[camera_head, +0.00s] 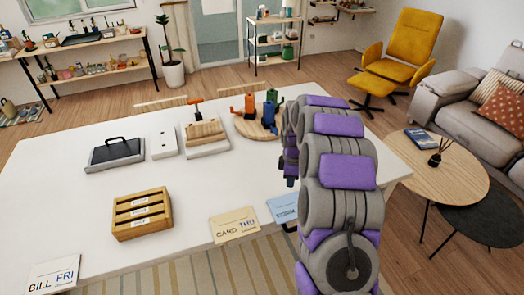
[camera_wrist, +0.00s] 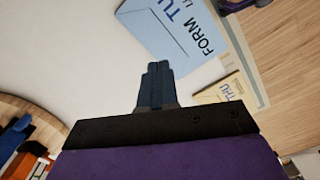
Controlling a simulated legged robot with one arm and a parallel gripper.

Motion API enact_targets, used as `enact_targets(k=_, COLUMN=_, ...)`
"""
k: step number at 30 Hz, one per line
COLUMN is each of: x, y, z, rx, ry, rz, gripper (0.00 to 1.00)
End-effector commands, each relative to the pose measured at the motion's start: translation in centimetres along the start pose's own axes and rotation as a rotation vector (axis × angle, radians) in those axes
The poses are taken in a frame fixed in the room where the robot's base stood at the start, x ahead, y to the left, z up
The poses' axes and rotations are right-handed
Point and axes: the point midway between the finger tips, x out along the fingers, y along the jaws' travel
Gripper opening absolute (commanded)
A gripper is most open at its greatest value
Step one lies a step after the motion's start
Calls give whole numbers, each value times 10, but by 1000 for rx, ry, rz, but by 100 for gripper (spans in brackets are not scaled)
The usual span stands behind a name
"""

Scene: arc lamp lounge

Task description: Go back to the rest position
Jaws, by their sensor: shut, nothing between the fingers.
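My gripper (camera_wrist: 157,82) shows in the wrist view with its dark fingers together and empty, above the white table (camera_wrist: 110,75). A blue card (camera_wrist: 167,38) reading FORM lies on the table beyond the fingertips. In the head view my grey and purple arm stands over the table's right side and partly covers the blue card (camera_head: 283,207).
On the table (camera_head: 60,190) stand a wooden slotted box (camera_head: 142,214), a dark-topped tray (camera_head: 115,153), a white plate (camera_head: 163,145), a wooden block rack (camera_head: 205,135) and a round board (camera_head: 248,128) with coloured clamps. A BILL FRI card (camera_head: 53,274) lies front left. A round side table (camera_head: 435,170) stands right.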

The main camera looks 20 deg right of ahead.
Motion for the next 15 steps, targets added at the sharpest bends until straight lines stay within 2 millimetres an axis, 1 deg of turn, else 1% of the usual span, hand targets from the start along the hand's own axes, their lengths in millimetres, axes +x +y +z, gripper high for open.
enact_targets(k=5, x=-4, y=-3, z=-2, rx=8, ry=1, rz=0, gripper=0)
enact_targets(k=8, x=-19, y=-16, z=-7, rx=38, ry=5, rz=-2, gripper=0)
enact_targets(k=11, x=-40, y=-40, z=-14, rx=95, ry=7, rz=-14, gripper=0)
enact_targets(k=12, x=-51, y=-51, z=-18, rx=124, ry=9, rz=-16, gripper=0)
enact_targets(k=14, x=-65, y=-71, z=-22, rx=169, ry=7, rz=-27, gripper=0)
enact_targets(k=15, x=-74, y=-84, z=-24, rx=199, ry=5, rz=-33, gripper=0)
